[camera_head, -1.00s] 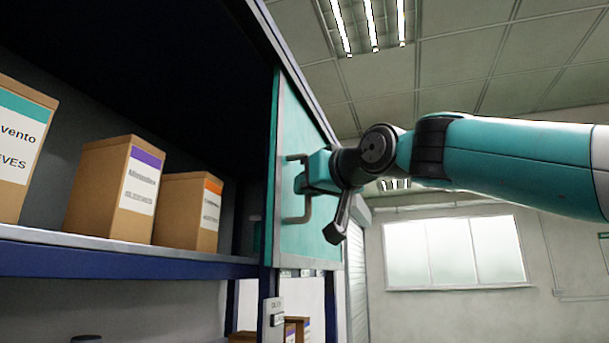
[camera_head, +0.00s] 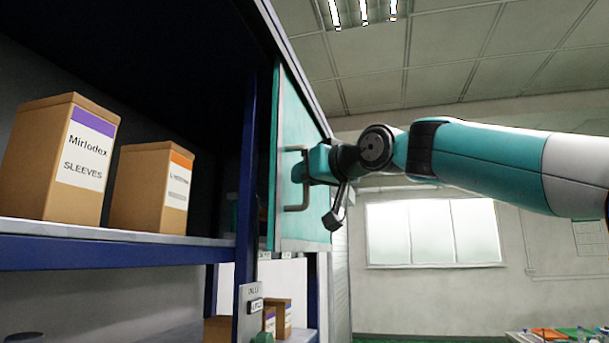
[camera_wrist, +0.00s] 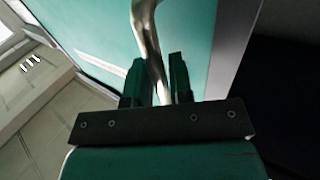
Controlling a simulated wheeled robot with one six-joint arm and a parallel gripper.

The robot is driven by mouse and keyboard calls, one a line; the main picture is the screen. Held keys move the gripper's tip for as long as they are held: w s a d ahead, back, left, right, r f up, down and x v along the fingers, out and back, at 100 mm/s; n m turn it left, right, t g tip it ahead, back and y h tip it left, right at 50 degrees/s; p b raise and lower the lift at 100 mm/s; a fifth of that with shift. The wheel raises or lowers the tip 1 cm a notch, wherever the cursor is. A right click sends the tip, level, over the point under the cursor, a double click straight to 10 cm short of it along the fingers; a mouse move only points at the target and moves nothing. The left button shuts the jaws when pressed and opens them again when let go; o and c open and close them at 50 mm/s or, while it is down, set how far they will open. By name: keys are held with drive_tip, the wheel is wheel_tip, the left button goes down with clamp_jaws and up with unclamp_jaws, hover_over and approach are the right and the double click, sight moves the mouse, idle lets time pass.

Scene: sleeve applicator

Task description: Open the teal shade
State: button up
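The teal shade (camera_head: 289,228) is an upright panel on the side of the shelving, and it also shows in the wrist view (camera_wrist: 98,28). A bent metal bar handle (camera_head: 304,196) stands out from it; in the wrist view the handle (camera_wrist: 146,30) runs down between my fingers. My gripper (camera_head: 306,170) is at the handle, with one dark finger on each side of the bar in the wrist view (camera_wrist: 160,75). The fingers lie close against the bar and look shut on it. The fingertip contact is partly hidden in the head view.
Cardboard sleeve boxes, one with a purple band (camera_head: 60,160) and one with an orange band (camera_head: 155,190), stand on the blue-edged shelf (camera_head: 110,250) at left. A blue post (camera_head: 245,150) stands beside the shade. Open room lies right, with a window (camera_head: 432,232) behind.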

drive_tip(key=shift+o, duration=1.2)
drive_tip(key=shift+s+d, duration=0.15)
drive_tip(key=shift+s, duration=0.05)
drive_tip(key=b+v, duration=0.7)
drive_tip(key=v, duration=1)
drive_tip(key=shift+w, duration=0.1)
